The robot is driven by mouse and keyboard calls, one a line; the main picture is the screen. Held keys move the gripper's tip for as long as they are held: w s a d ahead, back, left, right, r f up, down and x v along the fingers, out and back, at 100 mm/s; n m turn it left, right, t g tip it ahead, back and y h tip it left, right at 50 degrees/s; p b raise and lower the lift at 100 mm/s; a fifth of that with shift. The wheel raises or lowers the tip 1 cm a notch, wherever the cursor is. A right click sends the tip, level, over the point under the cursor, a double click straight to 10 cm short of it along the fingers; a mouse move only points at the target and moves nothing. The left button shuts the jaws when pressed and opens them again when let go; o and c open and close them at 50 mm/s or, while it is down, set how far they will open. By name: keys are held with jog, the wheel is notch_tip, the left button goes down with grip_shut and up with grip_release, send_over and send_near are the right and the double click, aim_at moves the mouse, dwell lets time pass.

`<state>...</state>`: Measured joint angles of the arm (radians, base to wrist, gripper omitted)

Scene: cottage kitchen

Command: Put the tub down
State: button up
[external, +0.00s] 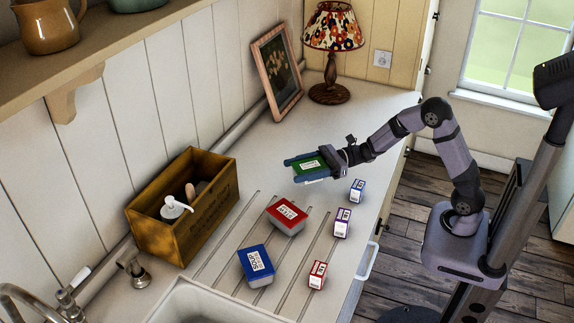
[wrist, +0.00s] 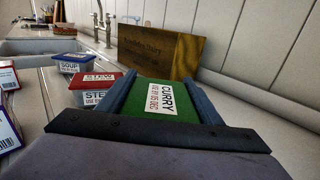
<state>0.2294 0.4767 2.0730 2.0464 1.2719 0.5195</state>
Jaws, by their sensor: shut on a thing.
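A tub with a green lid and a white CURRY label (external: 311,166) is held between the fingers of my gripper (external: 305,168). My gripper is shut on its sides and holds it level above the worktop. In the wrist view the green-lidded tub (wrist: 165,103) fills the space between the two blue fingers (wrist: 160,95). Its underside is mostly hidden. A red-lidded STEW tub (external: 286,214) and a blue-lidded SOUP tub (external: 257,264) stand on the grooved drainer, apart from my gripper. Both also show in the wrist view, the STEW tub (wrist: 95,90) nearer and the SOUP tub (wrist: 78,64) behind.
Small boxes, blue (external: 357,190), purple (external: 342,222) and red (external: 317,274), stand along the worktop's front side. A wooden crate (external: 185,208) with a pump bottle (external: 174,208) stands by the wall. A lamp (external: 333,50) and picture frame (external: 277,70) are at the back. Bare worktop (external: 262,150) lies left of my gripper.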

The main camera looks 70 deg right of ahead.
jog(key=shift+f, duration=2.15)
jog(key=shift+f, duration=0.2)
jog(key=o, duration=1.4)
jog(key=shift+c, duration=0.2)
jog(key=shift+s+d+r, duration=0.1)
jog(key=shift+r, duration=0.1)
jog(key=b+v, duration=0.2)
jog(key=v, duration=0.9)
jog(key=shift+s+d, duration=0.25)
jog(key=shift+s, duration=0.05)
jog(key=shift+r, duration=0.1)
